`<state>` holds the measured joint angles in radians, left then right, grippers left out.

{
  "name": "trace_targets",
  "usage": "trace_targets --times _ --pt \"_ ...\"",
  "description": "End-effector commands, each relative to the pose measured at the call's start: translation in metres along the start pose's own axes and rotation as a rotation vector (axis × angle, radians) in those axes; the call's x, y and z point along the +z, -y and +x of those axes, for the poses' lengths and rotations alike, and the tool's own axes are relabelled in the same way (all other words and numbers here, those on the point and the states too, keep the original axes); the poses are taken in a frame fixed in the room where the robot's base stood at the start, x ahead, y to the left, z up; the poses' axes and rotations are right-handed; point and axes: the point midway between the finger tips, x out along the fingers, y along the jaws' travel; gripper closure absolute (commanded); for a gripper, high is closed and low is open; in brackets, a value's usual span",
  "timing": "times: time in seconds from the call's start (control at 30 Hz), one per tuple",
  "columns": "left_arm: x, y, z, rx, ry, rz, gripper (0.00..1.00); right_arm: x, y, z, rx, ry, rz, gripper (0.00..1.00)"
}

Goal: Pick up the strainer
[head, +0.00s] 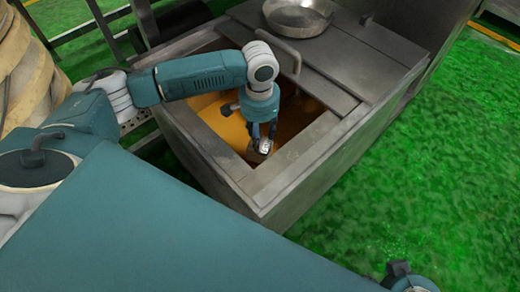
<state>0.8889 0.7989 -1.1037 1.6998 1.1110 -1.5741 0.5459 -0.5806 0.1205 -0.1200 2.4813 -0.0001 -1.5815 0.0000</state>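A round, shallow metal pan-like piece (297,16), which looks like the strainer, rests on the grey metal top at the back of the tank; its mesh cannot be made out. My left gripper (262,147) points down into the tank's square opening, over the orange inside, well in front of and below the round piece. Its fingers appear apart, with a small pale metallic bit between the tips that I cannot identify. A small part of my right arm shows at the bottom right edge; its gripper is not visible.
The metal tank (262,200) has an open front section with orange liquid or lining (225,115). A curved handle (285,50) rises from the cover panels (345,60) behind the opening. A beige ribbed drum stands at far left. Green floor (430,150) on the right is clear.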

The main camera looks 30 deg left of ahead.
Motion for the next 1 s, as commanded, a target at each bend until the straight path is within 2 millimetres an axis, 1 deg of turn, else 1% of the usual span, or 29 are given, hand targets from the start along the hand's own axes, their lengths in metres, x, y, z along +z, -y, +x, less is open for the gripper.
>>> trace_targets --times 0.13,0.27,0.3,0.33,0.37,0.83,1.0 --pt "0.0 0.0 -0.001 0.0 0.0 0.0 0.56 0.0 0.0 0.0 0.0 0.0 0.0 0.6" --pt "0.0 0.0 -0.001 0.0 0.0 0.0 0.82 0.0 0.0 0.0 0.0 0.0 0.0 0.6" --pt "0.0 0.0 -0.001 0.0 0.0 0.0 0.9 0.0 0.0 0.0 0.0 0.0 0.0 0.6" --pt "0.0 0.0 -0.001 0.0 0.0 0.0 0.96 0.0 0.0 0.0 0.0 0.0 0.0 0.6" --pt "0.0 0.0 -0.001 0.0 0.0 0.0 1.0 0.0 0.0 0.0 0.0 0.0 0.0 0.6" --pt "-0.002 -0.001 -0.002 0.003 -0.005 0.001 1.0 0.0 0.0 0.0 0.0 0.0 0.0 0.6" --pt "-0.003 -0.002 -0.013 0.004 -0.008 0.001 1.0 -0.001 0.0 -0.004 0.0 0.0 0.0 0.6"
